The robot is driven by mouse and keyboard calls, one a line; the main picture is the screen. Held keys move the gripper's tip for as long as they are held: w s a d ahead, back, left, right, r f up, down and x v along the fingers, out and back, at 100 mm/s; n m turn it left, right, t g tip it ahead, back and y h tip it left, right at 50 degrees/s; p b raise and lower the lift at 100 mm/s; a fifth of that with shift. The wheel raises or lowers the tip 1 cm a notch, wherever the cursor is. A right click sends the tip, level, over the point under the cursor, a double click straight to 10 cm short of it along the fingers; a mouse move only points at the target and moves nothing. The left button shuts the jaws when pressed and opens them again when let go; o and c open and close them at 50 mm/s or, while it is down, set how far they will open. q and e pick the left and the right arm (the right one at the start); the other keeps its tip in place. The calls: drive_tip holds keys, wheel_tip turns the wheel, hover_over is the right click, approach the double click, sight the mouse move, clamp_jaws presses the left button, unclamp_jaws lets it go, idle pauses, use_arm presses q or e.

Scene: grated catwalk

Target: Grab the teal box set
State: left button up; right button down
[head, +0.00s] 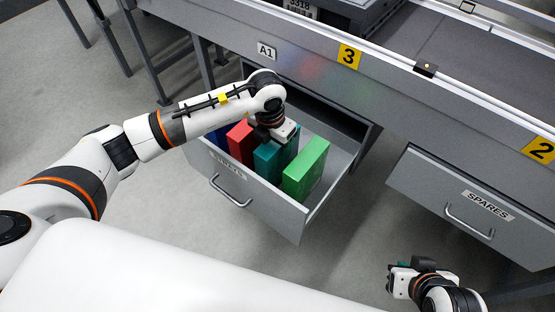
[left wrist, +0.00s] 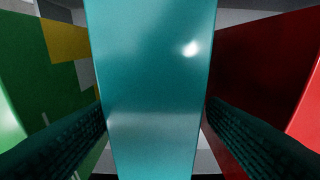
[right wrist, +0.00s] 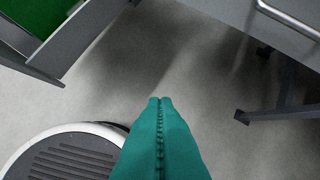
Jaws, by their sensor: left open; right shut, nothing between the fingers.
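The teal box set (head: 266,162) stands upright in the open drawer (head: 250,205), between a red box (head: 240,143) and a green box (head: 305,168). My left gripper (head: 276,140) reaches down over it from above. In the left wrist view the teal box set (left wrist: 152,90) fills the middle, with the open fingers (left wrist: 155,140) on either side of it. I cannot tell whether the fingers touch it. My right gripper (head: 396,278) is low at the front right, away from the drawer. In the right wrist view its teal fingers (right wrist: 160,120) are shut and empty.
A blue box (head: 218,136) stands at the drawer's left end. A shut drawer marked SPARES (head: 485,205) is at the right under the grey conveyor bench (head: 400,85). Grey floor (head: 340,235) lies open in front of the drawers.

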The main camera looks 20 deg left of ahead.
use_arm(q)
drive_tip(key=f, duration=0.3)
drive_tip(key=shift+w+d+f+b, duration=0.25)
drive_tip(key=shift+w+d+b, duration=0.05)
drive_tip(key=shift+d+b, duration=0.1)
drive_tip(key=shift+a+f, duration=0.1)
drive_tip(key=shift+f, duration=0.15)
drive_tip(key=shift+w+r, duration=0.1)
drive_tip(key=c, duration=1.3)
use_arm(e)
drive_tip(key=w+t, duration=0.1)
drive_tip(key=w+a+r+t, duration=0.1)
drive_tip(key=w, duration=0.1)
drive_tip(key=w+r+t, duration=0.1)
drive_tip(key=shift+w+a+r+y, duration=0.1)
drive_tip(key=shift+w+a+y, duration=0.25)
drive_tip(key=shift+w+y, duration=0.05)
